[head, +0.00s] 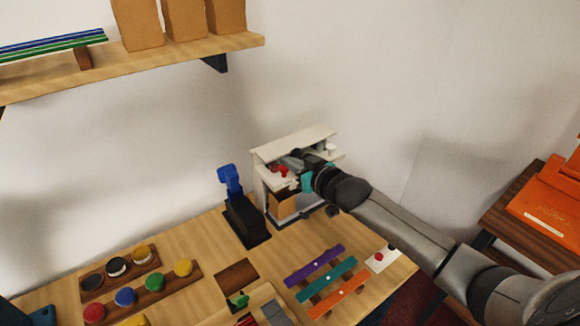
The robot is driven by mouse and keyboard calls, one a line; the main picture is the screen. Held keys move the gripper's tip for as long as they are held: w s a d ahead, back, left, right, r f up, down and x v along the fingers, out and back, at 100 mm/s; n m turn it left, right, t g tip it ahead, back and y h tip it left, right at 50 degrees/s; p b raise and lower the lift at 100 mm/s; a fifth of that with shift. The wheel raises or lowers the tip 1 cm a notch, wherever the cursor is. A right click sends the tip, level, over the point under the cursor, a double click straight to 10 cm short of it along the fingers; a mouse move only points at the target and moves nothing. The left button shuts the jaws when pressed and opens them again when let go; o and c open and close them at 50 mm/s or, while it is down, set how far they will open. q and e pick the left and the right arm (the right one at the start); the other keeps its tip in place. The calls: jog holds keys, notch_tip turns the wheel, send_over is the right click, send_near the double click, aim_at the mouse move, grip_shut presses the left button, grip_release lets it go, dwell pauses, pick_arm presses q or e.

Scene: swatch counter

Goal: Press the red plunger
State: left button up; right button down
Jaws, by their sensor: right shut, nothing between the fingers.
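A small white shelf unit (292,144) stands at the back of the counter against the wall. Small red pieces (282,171) show on its upper level; I cannot tell whether one is a plunger. My right gripper (294,160) is shut and empty, reaching into the unit's upper level right beside the red pieces. I cannot tell whether it touches them. A red round knob (379,256) sits on a white plate (385,261) near the counter's right edge, under my right forearm and apart from the gripper. My left gripper is not in view.
A black stand with a blue top (231,182) is left of the unit. Purple, teal and orange bars (326,279) lie in front. Wooden racks with coloured round pieces (154,283) are at left. A wall shelf (150,66) hangs above; an orange crate (550,192) is at right.

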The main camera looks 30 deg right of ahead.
jog(key=shift+f, duration=0.55)
notch_tip(320, 180, down, 3)
jog(key=shift+r+b, duration=0.15)
jog(key=shift+b, duration=0.35)
jog(key=shift+r+p, duration=0.55)
jog(key=s+d+r+p, duration=0.1)
jog(key=s+r+p, duration=0.3)
jog(key=s, duration=0.5)
jog(key=shift+s+d+r, duration=0.2)
jog(key=shift+s+r, duration=0.15)
jog(key=shift+r, duration=0.45)
